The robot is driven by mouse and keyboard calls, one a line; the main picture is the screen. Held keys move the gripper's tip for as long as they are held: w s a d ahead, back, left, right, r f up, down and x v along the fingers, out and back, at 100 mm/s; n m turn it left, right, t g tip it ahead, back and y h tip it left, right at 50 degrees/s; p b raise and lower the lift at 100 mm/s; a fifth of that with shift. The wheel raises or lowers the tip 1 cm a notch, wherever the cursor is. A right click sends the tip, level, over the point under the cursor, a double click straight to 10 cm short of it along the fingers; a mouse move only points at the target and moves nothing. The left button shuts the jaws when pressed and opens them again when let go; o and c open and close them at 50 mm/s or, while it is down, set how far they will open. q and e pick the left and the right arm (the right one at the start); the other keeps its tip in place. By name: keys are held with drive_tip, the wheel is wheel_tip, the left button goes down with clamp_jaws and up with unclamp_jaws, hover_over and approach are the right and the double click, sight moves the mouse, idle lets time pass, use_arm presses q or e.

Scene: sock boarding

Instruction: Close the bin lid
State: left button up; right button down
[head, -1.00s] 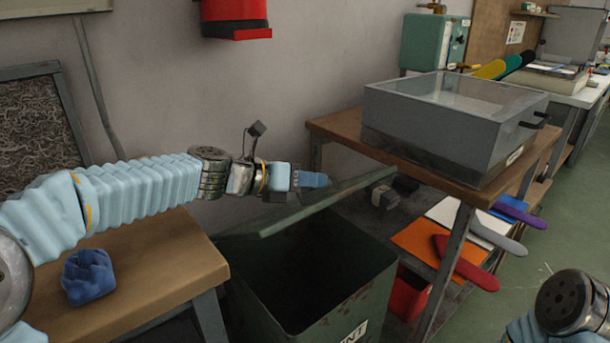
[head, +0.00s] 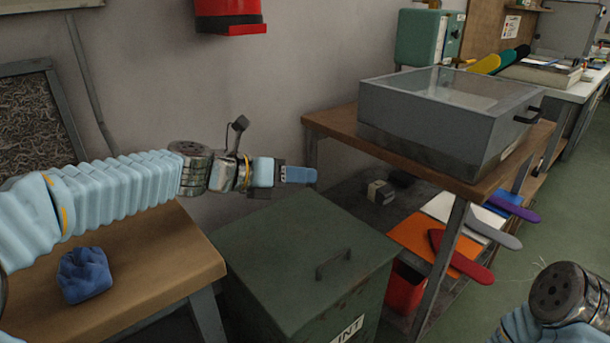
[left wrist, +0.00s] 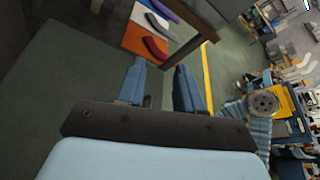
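The dark green bin (head: 350,325) stands on the floor in the lower middle of the head view, with part of a white label on its front. Its lid (head: 285,245) lies flat over the opening and looks shut, with a handle (head: 333,263) near its right edge. My left gripper (head: 298,175) is above the back of the lid, apart from it. In the left wrist view its two blue fingers (left wrist: 160,88) are spread with nothing between them. My right arm shows at the lower right of the head view, but its gripper is out of view.
A wooden table (head: 140,255) with a crumpled blue cloth (head: 84,275) stands left of the bin. To the right, a bench (head: 455,180) carries a grey box (head: 440,120). Sock boards (head: 460,258) lie on its lower shelf, and a red bin (head: 405,290) stands below.

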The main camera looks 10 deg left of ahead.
use_arm(q)
drive_tip(key=p+v, duration=0.1)
drive_tip(key=v, duration=1)
drive_tip(key=shift+s+a+r, duration=0.2)
drive_tip(key=shift+s, duration=0.05)
